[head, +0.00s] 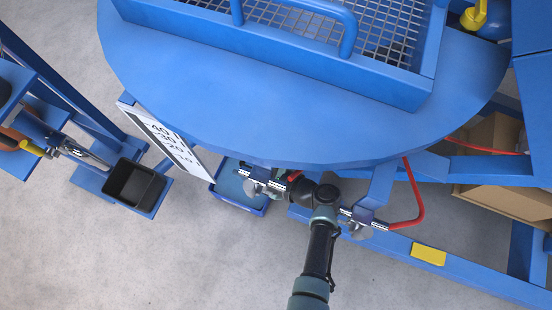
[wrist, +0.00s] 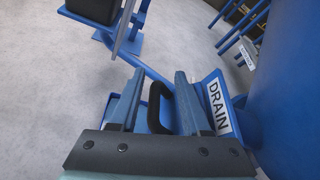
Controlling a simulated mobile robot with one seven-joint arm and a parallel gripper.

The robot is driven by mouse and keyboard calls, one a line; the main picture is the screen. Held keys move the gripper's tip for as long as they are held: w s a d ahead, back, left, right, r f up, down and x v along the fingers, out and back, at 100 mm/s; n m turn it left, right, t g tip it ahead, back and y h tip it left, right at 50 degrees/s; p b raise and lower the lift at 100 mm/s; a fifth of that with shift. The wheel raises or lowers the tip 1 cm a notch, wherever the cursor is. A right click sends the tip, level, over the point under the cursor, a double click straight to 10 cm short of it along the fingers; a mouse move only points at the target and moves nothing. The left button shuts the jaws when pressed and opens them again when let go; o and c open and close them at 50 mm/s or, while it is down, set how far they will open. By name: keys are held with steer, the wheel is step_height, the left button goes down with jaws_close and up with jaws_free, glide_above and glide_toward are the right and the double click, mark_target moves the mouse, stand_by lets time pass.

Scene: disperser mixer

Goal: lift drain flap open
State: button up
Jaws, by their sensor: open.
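In the wrist view, my gripper (wrist: 158,80) is open, with one finger on each side of a black handle (wrist: 158,100). The handle stands between the fingers with a gap showing on both sides; I cannot tell how deep it sits. A blue panel with a white DRAIN label (wrist: 217,105) stands just right of the right finger. The blue flap surface (wrist: 113,103) shows in part around the fingers; my gripper body hides its near side. In the head view, my gripper is hidden at the vessel's lower edge, and the handle cannot be made out.
The round blue vessel (head: 300,130) with a mesh guard (head: 385,30) overhangs my arm. A blue tray (head: 238,203) lies below its edge. A white scale board (head: 165,135) and a black bin (head: 135,185) are at left. Red bars (head: 415,195) and a blue frame beam lie right.

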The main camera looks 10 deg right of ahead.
steer(key=p+v, duration=0.3)
steer(key=v, duration=0.8)
steer(key=shift+s, duration=0.3)
